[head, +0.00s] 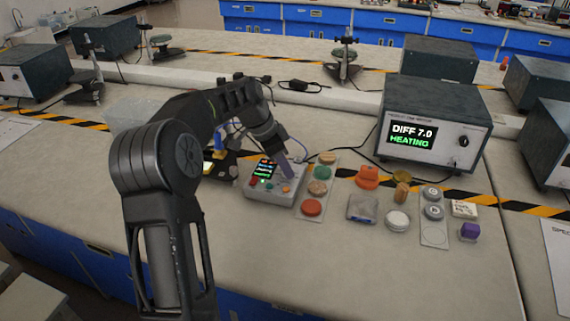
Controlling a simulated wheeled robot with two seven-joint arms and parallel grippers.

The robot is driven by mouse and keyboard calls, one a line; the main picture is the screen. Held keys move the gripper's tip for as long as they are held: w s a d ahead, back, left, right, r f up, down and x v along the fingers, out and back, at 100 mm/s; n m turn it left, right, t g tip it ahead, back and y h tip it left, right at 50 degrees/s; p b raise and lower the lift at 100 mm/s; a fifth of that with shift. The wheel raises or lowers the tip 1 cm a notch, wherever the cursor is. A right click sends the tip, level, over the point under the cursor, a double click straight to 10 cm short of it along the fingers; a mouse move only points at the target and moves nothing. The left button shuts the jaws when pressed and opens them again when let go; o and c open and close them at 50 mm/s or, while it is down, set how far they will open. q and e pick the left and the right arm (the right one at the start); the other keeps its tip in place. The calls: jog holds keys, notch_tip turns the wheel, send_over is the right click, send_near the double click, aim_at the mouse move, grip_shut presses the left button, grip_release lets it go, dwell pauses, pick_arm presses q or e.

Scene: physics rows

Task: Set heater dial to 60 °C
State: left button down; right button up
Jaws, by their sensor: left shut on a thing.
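The heater control box (257,194) is a small light-grey unit on the bench, with a dark lit screen (263,169) and coloured buttons on its top. My left gripper (286,170) reaches down onto the right side of its top face, with its fingers shut on the heater dial. The fingers hide the dial, so its pointer and setting cannot be read. A large grey instrument (448,138) behind to the right reads "DIFF 7.0" and "HEATING" and has a black knob at its right. My right gripper is out of view.
A tray (304,194) with coloured round pieces stands just right of the control box. An orange piece (367,176), a white round piece (397,219), a second tray (434,235) and a purple block (469,231) lie further right.

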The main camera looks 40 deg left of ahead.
pick_arm(q)
jog(key=m+p, duration=0.1)
jog(key=m+h, duration=0.1)
jog(key=m, duration=0.1)
jog(key=shift+w+a+r+g+p, duration=0.1)
jog(key=shift+a+r+g+p, duration=0.05)
jog(key=shift+g+p, duration=0.25)
jog(key=shift+m+g+p, duration=0.3)
jog(key=shift+m+p, duration=0.05)
jog(key=shift+m, duration=0.65)
jog(key=c, duration=1.1)
grip_release()
jog(key=shift+c, duration=0.2)
